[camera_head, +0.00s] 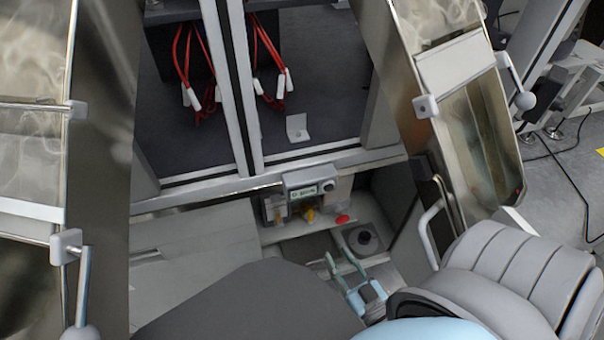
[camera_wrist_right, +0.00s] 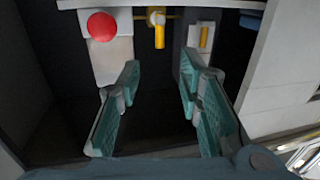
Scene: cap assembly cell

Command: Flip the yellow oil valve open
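The yellow oil valve (camera_wrist_right: 158,30) shows at the top middle of the right wrist view. Its yellow handle hangs downward from a thin yellow cross pipe. In the head view the valve (camera_head: 310,214) is small, below the grey display box. My right gripper (camera_wrist_right: 160,78) is open and empty, with its two teal fingers apart. The valve lies beyond the fingertips, roughly in line with the gap between them, and looks untouched. In the head view the right gripper (camera_head: 335,246) is below and to the right of the valve. My left gripper is not in view.
A red round button (camera_wrist_right: 102,26) is left of the valve in the wrist view, and a panel with a small yellow part (camera_wrist_right: 204,37) is right of it. The grey display box (camera_head: 310,190) is above. A dark round knob (camera_head: 363,240) sits beside the right gripper.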

